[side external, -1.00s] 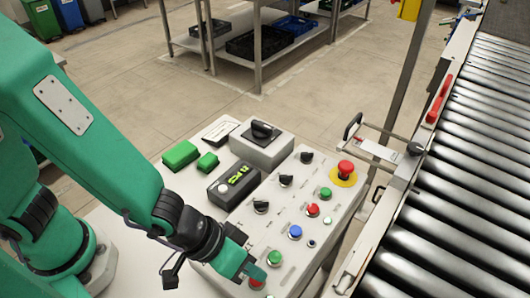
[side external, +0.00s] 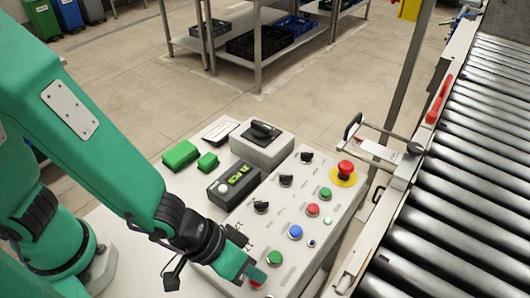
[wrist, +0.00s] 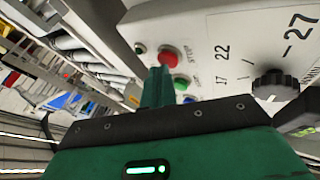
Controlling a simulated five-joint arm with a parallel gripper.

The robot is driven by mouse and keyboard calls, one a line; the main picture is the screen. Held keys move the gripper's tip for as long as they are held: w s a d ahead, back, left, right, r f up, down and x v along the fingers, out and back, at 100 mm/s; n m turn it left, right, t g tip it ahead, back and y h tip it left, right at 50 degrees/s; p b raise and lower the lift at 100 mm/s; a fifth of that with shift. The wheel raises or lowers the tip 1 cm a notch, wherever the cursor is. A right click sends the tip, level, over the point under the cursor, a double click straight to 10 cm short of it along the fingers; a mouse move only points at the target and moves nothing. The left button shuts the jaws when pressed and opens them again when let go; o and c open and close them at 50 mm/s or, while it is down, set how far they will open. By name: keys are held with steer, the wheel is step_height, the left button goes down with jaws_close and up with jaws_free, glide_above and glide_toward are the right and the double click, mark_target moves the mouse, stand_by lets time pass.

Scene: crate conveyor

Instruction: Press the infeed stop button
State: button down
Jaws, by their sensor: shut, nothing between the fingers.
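The grey button panel (side external: 326,240) carries several coloured buttons. A red button (side external: 257,285) is at its near end, partly hidden by my gripper (side external: 259,274), whose tip is right beside or over it; contact cannot be told. Another red button (side external: 312,210) is farther up the panel. My gripper is shut and empty. In the wrist view the shut fingers (wrist: 158,72) point at a red button (wrist: 169,57), with partly readable lettering beside it. I cannot read which red button is labelled infeed stop.
A green button (side external: 274,258) and a blue button (side external: 295,232) are close to my fingertips. A red emergency mushroom (side external: 345,168) on a yellow ring is at the far end. The roller conveyor (side external: 450,190) runs along the right. A black dial knob (wrist: 275,83) shows in the wrist view.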

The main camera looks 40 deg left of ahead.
steer(key=shift+r, duration=0.1)
stand_by(0.5)
steer(key=shift+r, duration=0.7)
steer(key=shift+r, duration=2.5)
steer(key=shift+a, duration=0.1)
steer(key=w+a+r+t+y, duration=0.15)
steer(key=w+a+r, duration=0.25)
steer(key=a, duration=0.4)
steer(key=w+a+r+y, duration=0.2)
steer(key=w+a+r, duration=0.1)
steer(key=a, duration=0.5)
steer(key=s+a+r+y, duration=0.1)
steer(key=s+a+r, duration=0.1)
steer(key=a, duration=0.6)
steer(key=s+a+r+n+y, duration=0.1)
steer(key=s+a+r, duration=0.2)
steer(key=a, duration=0.5)
steer(key=shift+y, duration=0.35)
